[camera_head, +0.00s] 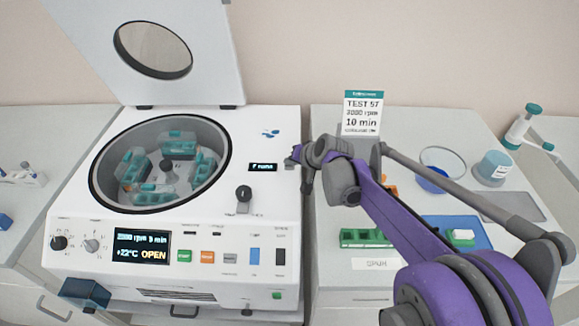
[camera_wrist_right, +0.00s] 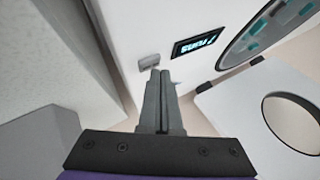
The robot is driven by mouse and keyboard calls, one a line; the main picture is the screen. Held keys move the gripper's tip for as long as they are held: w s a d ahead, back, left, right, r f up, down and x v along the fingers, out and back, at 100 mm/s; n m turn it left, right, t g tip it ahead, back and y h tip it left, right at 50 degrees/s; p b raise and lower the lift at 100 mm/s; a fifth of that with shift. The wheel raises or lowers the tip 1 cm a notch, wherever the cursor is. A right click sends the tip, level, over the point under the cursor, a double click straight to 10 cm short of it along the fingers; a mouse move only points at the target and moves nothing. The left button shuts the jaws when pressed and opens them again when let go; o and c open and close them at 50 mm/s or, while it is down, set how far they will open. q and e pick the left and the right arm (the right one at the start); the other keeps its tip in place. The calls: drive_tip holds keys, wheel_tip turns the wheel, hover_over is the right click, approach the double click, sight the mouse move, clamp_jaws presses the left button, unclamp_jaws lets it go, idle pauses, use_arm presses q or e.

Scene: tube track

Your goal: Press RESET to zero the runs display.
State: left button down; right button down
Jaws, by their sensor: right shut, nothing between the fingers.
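The runs display (camera_head: 263,167) is a small dark screen on the centrifuge's white top, right of the open bowl; its digit is too small to read surely. It also shows in the right wrist view (camera_wrist_right: 195,45). Beside it in that view is a small grey button (camera_wrist_right: 149,60), likely RESET, though no label is readable. My right gripper (camera_wrist_right: 155,74) is shut and empty, its fingertips at the button's near edge; I cannot tell whether they touch. In the head view my right gripper (camera_head: 293,161) is just right of the display and hides the button. My left gripper is not in view.
The centrifuge lid (camera_head: 150,48) stands open behind the bowl with its rotor and tube holders (camera_head: 170,165). The front screen (camera_head: 142,246) reads OPEN. The right bench holds a test card (camera_head: 362,113), green rack (camera_head: 365,238) and blue tray (camera_head: 470,226).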

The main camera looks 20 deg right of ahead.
sight(291, 171)
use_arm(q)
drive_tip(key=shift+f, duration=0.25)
use_arm(e)
drive_tip(key=shift+f, duration=0.45)
idle(0.3)
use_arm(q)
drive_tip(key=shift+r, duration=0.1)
use_arm(e)
drive_tip(key=shift+r, duration=0.15)
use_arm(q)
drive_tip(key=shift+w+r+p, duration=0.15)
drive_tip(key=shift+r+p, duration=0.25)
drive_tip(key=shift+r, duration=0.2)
use_arm(e)
drive_tip(key=shift+r, duration=0.75)
